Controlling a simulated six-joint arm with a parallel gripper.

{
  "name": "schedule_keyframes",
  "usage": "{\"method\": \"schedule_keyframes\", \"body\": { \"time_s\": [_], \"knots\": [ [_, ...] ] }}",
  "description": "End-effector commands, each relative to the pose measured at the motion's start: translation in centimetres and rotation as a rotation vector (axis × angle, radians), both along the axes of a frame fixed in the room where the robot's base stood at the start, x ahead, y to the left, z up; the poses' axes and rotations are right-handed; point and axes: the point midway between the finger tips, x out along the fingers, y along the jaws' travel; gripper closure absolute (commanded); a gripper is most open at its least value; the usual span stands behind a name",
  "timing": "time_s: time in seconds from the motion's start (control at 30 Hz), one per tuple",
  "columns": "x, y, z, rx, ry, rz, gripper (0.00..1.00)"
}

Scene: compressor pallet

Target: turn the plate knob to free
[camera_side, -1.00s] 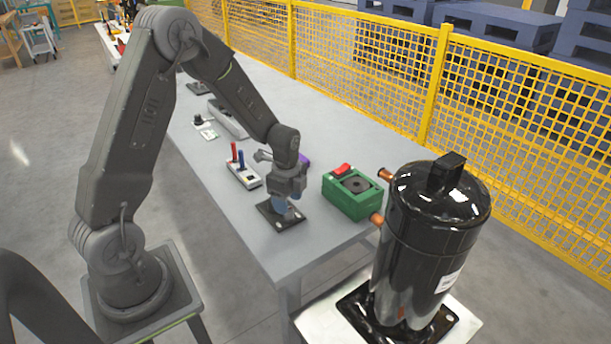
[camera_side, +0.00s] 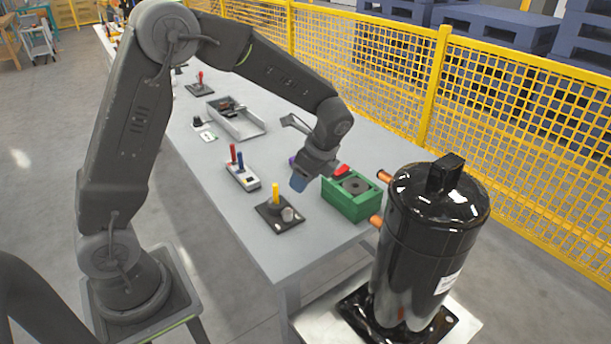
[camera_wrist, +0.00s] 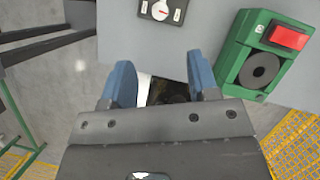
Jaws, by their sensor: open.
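A round pale grey knob (camera_side: 288,214) sits on a black plate (camera_side: 270,222) near the front end of the table. A yellow upright handle (camera_side: 276,194) stands on the same plate. In the wrist view the knob (camera_wrist: 160,10) shows at the top edge with a red mark and small white labels on either side, too small to read. My gripper (camera_side: 299,184) is tilted, up above the table behind the plate, apart from the knob. In the wrist view its blue fingers (camera_wrist: 165,85) are spread, with nothing held between them.
A green box (camera_side: 350,205) with a red switch stands right of my gripper. A grey block with red and blue levers (camera_side: 241,176) is to the left. The black compressor (camera_side: 430,240) stands beyond the table end. A yellow fence (camera_side: 400,70) runs behind.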

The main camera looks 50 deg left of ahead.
Motion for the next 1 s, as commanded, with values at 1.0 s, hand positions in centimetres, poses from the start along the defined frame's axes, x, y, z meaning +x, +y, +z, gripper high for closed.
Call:
{"method": "schedule_keyframes", "body": {
  "time_s": [1.0],
  "knots": [
    [-2.0,4.1,-10.8,0.008,-0.007,-0.415,0.45]
  ]
}}
